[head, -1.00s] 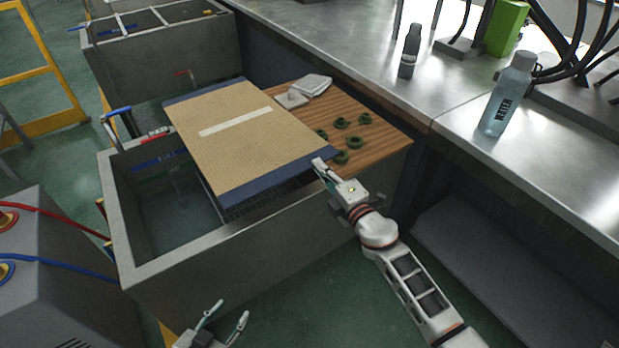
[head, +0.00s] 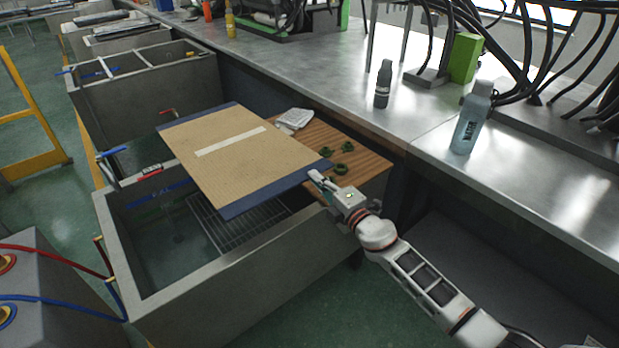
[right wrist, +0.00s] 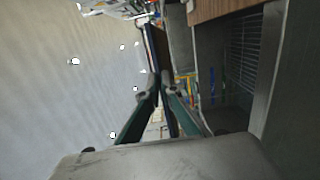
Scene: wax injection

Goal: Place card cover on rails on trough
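The card cover (head: 215,165) is a flat tan board with dark blue end strips and a white strip across its middle. In the head view it is held over the far right part of the grey trough (head: 205,290), above a wire rack (head: 240,228), and overlaps part of a wooden board. Whether its far end touches anything is hidden. My right gripper (head: 316,177) is shut on its near right corner. In the right wrist view the fingers (right wrist: 160,88) close on the cover's dark edge (right wrist: 155,48). The rails cannot be made out clearly. My left gripper is out of view.
The wooden board (head: 365,172) carries dark green rings (head: 342,170) and a pale block (head: 296,118). A metal bench with a blue bottle (head: 472,118) and a dark bottle (head: 383,85) runs along the right. A grey box (head: 50,290) with red and blue hoses stands at left.

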